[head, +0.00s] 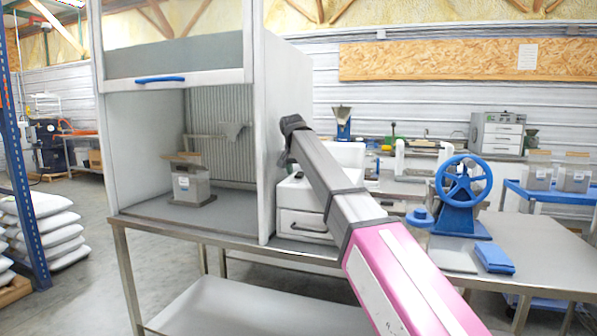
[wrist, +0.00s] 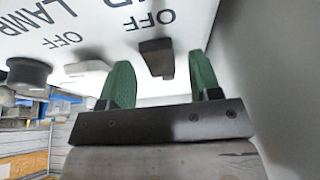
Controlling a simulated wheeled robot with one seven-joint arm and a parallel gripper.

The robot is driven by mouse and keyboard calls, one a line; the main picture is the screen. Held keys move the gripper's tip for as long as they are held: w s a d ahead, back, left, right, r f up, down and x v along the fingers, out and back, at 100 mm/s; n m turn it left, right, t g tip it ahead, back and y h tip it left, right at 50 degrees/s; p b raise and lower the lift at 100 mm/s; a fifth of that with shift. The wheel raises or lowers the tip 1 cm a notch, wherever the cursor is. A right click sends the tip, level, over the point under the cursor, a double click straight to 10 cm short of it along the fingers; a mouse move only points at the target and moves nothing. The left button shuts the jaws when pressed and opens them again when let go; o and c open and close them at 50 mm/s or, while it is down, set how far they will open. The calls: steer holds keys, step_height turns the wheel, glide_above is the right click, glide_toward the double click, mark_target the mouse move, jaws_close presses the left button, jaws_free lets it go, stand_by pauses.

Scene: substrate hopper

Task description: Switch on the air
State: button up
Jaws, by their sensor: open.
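In the wrist view a white panel (wrist: 185,60) shows upside-down lettering, with "OFF" twice and part of "LAMP". A black switch (wrist: 155,55) sticks out of it below one "OFF"; its full label is cut off, so I cannot tell whether it is the air switch. My gripper (wrist: 163,80) is open, its two green fingers on either side of this switch, with a visible gap to each. I cannot tell whether the fingers reach its depth. In the head view my arm ends at the right side of the white cabinet (head: 280,80); the fingers do not show there.
In the wrist view a grey switch (wrist: 75,75) and a dark round knob (wrist: 28,72) lie left of the fingers. In the head view the cabinet's sash has a blue handle (head: 160,79), and a scale-like device (head: 190,185) stands inside. A blue handwheel (head: 462,185) stands right.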

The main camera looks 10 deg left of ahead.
steer(key=shift+f, duration=0.15)
steer(key=shift+c, duration=0.3)
steer(key=c, duration=0.9)
steer(key=shift+o, duration=0.2)
steer(key=shift+w+g, duration=0.55)
steer(key=shift+g, duration=0.65)
steer(key=shift+w+g, duration=0.1)
steer(key=shift+g, duration=1.1)
steer(key=o, duration=0.9)
